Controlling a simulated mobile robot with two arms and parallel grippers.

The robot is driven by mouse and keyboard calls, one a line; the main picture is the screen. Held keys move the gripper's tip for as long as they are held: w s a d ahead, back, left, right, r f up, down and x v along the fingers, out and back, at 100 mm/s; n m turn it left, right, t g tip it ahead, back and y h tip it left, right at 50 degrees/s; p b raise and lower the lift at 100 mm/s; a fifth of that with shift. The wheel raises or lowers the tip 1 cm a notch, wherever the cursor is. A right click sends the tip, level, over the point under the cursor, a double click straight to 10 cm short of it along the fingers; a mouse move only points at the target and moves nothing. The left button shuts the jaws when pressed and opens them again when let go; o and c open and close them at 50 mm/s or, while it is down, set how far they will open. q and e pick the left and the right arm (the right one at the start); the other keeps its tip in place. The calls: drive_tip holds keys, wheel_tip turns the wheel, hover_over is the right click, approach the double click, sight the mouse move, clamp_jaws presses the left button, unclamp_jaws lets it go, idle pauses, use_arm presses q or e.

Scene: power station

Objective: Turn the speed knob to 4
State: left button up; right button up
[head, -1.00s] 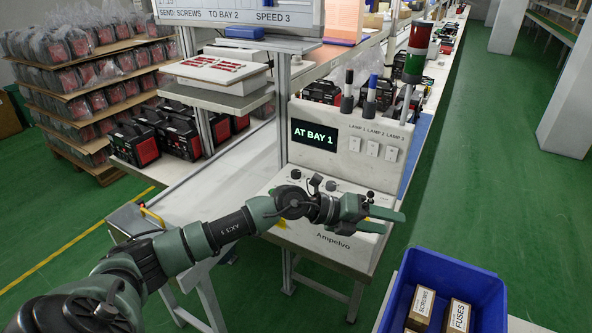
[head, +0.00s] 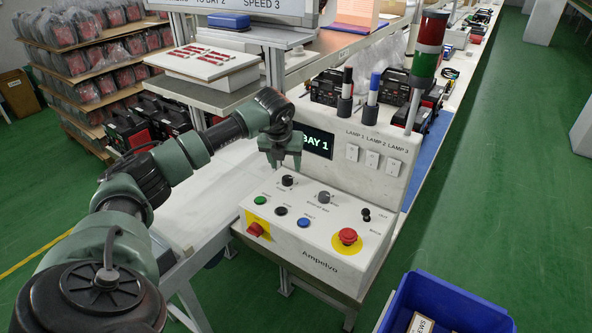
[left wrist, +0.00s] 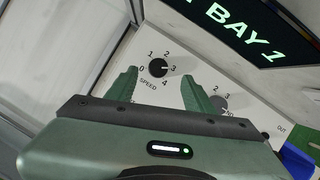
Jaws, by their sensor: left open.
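The black speed knob (head: 287,181) sits on the sloped top of the white Ampelvo control box (head: 318,262). In the left wrist view the knob (left wrist: 158,68) has a scale from 0 to 4 around it, and its white mark appears to point at 3. My left gripper (head: 284,162) is open, fingers pointing down just above the knob. In the left wrist view its two fingertips (left wrist: 159,80) show on either side of the knob, apart from it. The overhead sign (head: 262,5) reads SPEED 3. My right gripper is not in view.
A second grey knob (head: 324,197) stands right of the speed knob. Green, black and blue buttons and a red mushroom button (head: 348,237) sit in front. The display (head: 316,141) rises close behind my gripper. A blue bin (head: 440,295) is at the lower right.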

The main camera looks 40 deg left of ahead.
sight(287, 178)
use_arm(q)
drive_tip(key=x, duration=0.1)
drive_tip(key=p+x, duration=0.1)
drive_tip(key=x, duration=0.2)
drive_tip(key=shift+s+f, duration=0.25)
drive_tip(key=shift+f, duration=0.1)
drive_tip(key=shift+x, duration=1)
drive_tip(key=shift+w+f, duration=0.1)
drive_tip(key=shift+w, duration=0.05)
drive_tip(key=c, duration=1)
drive_tip(key=shift+a, duration=0.1)
clamp_jaws()
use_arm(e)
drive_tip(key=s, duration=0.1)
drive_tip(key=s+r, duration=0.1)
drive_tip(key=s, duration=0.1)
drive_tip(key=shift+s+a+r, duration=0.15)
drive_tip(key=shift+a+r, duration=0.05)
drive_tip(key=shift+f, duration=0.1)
